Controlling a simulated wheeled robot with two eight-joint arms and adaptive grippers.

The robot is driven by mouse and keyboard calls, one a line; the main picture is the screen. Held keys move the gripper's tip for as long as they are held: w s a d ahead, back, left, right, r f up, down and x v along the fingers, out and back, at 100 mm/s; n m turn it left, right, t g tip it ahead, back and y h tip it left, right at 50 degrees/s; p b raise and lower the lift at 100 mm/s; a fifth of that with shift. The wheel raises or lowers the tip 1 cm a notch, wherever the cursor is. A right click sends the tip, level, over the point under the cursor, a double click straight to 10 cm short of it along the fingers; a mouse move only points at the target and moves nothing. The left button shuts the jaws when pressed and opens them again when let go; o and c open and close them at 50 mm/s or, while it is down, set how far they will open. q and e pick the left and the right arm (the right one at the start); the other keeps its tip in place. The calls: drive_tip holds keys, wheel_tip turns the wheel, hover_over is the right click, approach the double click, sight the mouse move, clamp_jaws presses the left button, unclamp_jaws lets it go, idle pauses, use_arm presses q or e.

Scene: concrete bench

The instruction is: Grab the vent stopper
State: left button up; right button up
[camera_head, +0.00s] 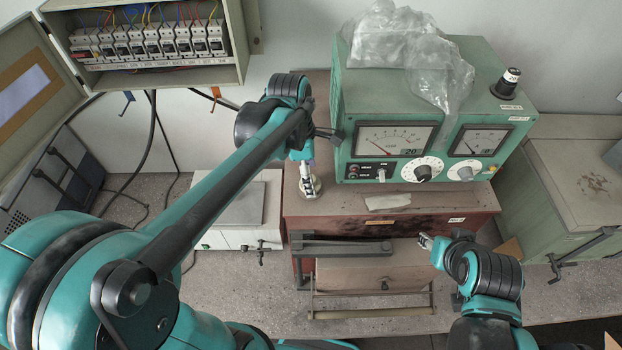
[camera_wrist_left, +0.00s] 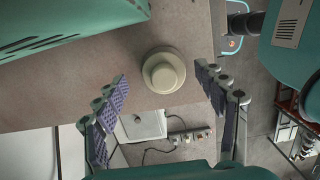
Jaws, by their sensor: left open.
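A round, pale beige vent stopper (camera_wrist_left: 164,71) with a raised centre stands on the left edge of a dusty brown cabinet top (camera_wrist_left: 195,25). In the head view the vent stopper (camera_head: 312,188) is partly hidden by my left gripper (camera_head: 306,182). In the left wrist view my left gripper (camera_wrist_left: 161,82) is open, with its purple-padded fingers apart to either side of the stopper and no visible contact. My right gripper (camera_head: 426,241) is low at the right, in front of the cabinet; its jaw state is too small to read.
A green meter box (camera_head: 340,140) with plastic film (camera_head: 410,50) on top stands just right of the stopper. An open breaker panel (camera_head: 150,75) hangs at upper left. A white box (camera_head: 240,205) sits left of the cabinet. The bench front (camera_head: 230,290) is mostly clear.

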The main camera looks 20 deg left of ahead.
use_arm(q)
drive_tip(key=shift+d+f, duration=0.1)
drive_tip(key=shift+f, duration=0.35)
drive_tip(key=shift+s+f, duration=0.15)
drive_tip(key=shift+s, duration=0.15)
drive_tip(key=shift+w, duration=0.15)
drive_tip(key=c, duration=1.2)
drive_tip(key=shift+c, duration=0.2)
